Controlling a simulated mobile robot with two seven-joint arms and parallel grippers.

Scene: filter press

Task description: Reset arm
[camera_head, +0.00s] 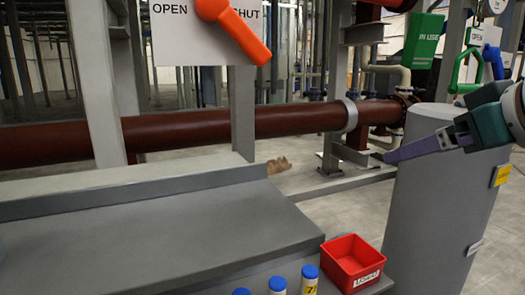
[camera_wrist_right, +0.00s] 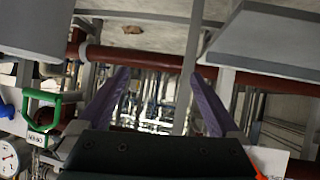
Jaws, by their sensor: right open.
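My right gripper (camera_head: 392,157) comes in from the right edge in the head view, in front of the upper part of a grey cylinder. Its purple fingers point left. In the right wrist view the two fingers of my right gripper (camera_wrist_right: 160,78) stand apart with nothing between them. My left gripper is out of view.
The grey cylinder (camera_head: 430,215) stands under my right gripper. A grey bench (camera_head: 180,235) carries a red bin (camera_head: 352,263) and blue-capped bottles (camera_head: 309,280). An orange lever (camera_head: 235,30) sits on an OPEN/SHUT sign (camera_head: 175,45). A brown pipe (camera_head: 290,120) runs behind.

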